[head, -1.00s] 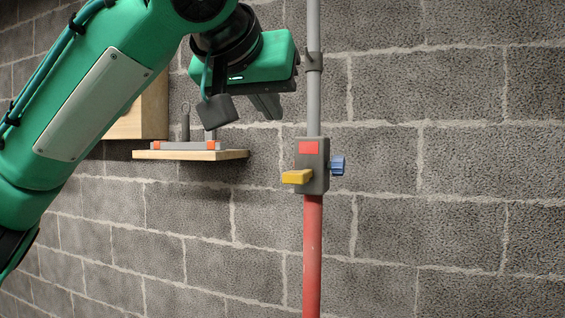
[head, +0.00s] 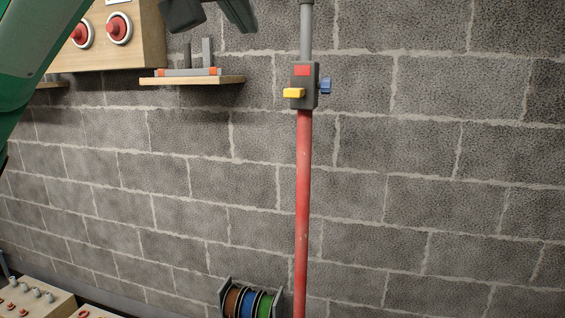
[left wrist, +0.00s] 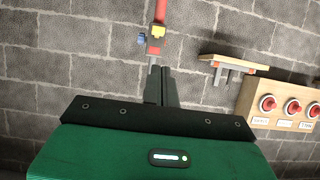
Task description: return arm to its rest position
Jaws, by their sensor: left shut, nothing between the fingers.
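My left gripper (head: 241,16) shows at the top edge of the head view, cut off by the frame, above the small wooden shelf. In the left wrist view its two grey fingers (left wrist: 161,86) lie together with nothing between them. They point toward the wall and are apart from the conduit in the head view. My green left arm (head: 38,60) fills the upper left of the head view. My right gripper is in neither view.
A red conduit (head: 303,200) with a grey box (head: 312,72), yellow lever (head: 294,93) and blue knob (head: 326,86) runs up the block wall. A shelf (head: 205,81) and a panel with red buttons (head: 119,28) are left. Reels (head: 250,302) stand below.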

